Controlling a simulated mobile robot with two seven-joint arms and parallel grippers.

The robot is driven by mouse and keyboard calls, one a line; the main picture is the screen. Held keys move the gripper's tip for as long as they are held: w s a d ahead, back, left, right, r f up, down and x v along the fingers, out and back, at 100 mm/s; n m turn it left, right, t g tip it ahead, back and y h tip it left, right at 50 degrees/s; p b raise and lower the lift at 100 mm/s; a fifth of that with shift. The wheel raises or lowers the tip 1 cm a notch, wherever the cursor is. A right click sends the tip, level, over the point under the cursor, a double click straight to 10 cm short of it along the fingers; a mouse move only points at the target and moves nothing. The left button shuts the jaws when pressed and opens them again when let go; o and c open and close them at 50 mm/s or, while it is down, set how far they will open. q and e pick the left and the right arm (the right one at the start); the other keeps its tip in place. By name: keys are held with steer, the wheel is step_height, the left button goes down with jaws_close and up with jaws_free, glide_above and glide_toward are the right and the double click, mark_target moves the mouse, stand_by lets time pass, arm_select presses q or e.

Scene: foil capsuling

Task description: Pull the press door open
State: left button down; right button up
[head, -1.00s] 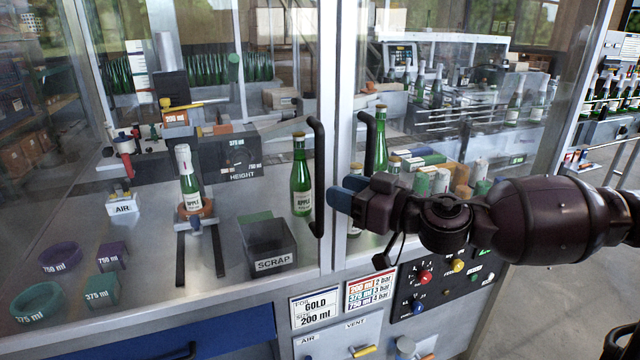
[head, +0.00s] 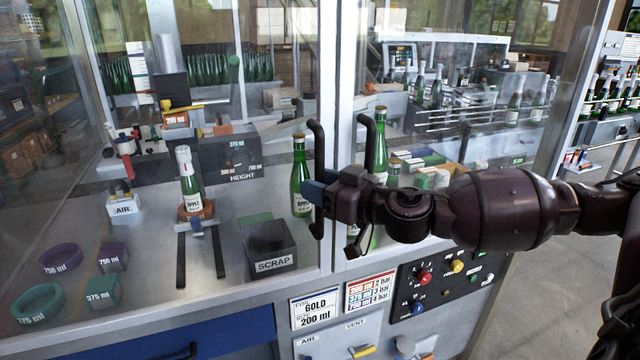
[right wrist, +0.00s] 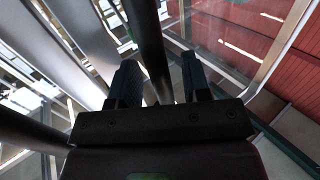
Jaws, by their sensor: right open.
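The press stands behind two closed glass doors, split by a pale metal frame. The left door (head: 250,100) has a dark upright handle (head: 318,150) at its right edge. The right door has a matching handle (head: 371,135), its lower part hidden behind my gripper. My right gripper (head: 314,192) has its blue fingertips at the lower half of the left handle. In the right wrist view the open fingers (right wrist: 160,82) stand on either side of a dark bar (right wrist: 150,45), which looks like that handle. Contact cannot be told. My left gripper is not in view.
Behind the glass are green bottles (head: 190,185), a scrap bin (head: 270,250) and coloured size rings (head: 38,302). Open floor lies at the right.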

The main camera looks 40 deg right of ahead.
steer(key=shift+w, duration=0.1)
jaws_close()
stand_by(0.3)
steer(key=shift+a, duration=0.1)
